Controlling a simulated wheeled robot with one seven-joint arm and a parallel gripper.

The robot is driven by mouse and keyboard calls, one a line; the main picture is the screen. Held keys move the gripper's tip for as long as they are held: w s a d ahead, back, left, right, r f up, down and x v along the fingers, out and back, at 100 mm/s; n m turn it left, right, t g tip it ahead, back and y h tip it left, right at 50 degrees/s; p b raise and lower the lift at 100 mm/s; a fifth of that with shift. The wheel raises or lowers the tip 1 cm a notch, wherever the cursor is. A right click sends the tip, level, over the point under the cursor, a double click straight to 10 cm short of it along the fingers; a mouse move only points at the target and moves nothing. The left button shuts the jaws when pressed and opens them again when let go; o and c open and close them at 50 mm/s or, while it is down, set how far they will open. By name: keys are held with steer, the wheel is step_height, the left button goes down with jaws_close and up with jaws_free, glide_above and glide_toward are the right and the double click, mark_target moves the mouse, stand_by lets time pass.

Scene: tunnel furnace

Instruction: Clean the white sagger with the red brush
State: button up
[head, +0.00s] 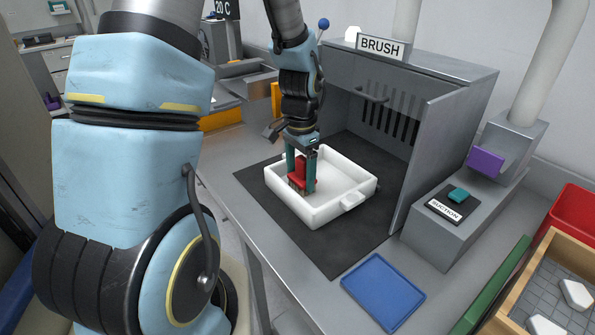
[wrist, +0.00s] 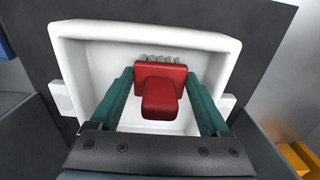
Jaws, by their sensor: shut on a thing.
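The white sagger (head: 338,199), a square open tray with side lugs, sits on a black mat (head: 258,193) in front of the metal booth labelled BRUSH. My gripper (head: 301,175) is over the sagger's left part, its teal fingers pointing down and shut on the red brush (head: 300,178). In the wrist view the red brush (wrist: 160,92) is between the two fingers (wrist: 163,100), with pale bristles at its far edge. The white sagger (wrist: 235,48) surrounds it there. The bristles are inside the sagger; I cannot tell whether they touch its floor.
The booth's right wall (head: 432,157) stands close to the sagger. A blue tray (head: 383,290) lies at the table's front. A SUCTION unit (head: 440,235) stands to the right, beside a wooden box (head: 530,290) with white pieces. The mat's front part is clear.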

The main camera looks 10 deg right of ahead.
steer(key=shift+w+a+p, duration=0.25)
steer(key=shift+w+a, duration=0.05)
steer(key=shift+w, duration=0.25)
steer(key=shift+w+a+p, duration=0.2)
steer(key=shift+w+a, duration=0.1)
steer(key=shift+w, duration=0.2)
steer(key=shift+s+d, duration=0.3)
steer(key=shift+s, duration=0.3)
steer(key=shift+s+d, duration=0.3)
steer(key=shift+s, duration=0.25)
steer(key=shift+w+a+f+p, duration=0.1)
steer(key=shift+w+a+p, duration=0.2)
steer(key=shift+w, duration=0.3)
steer(key=shift+w+a+p, duration=0.15)
steer(key=shift+w+a, duration=0.15)
steer(key=shift+w, duration=0.25)
step_height(320, 180, up, 6)
steer(key=p, duration=0.5)
step_height(320, 180, up, 3)
steer(key=p, duration=0.3)
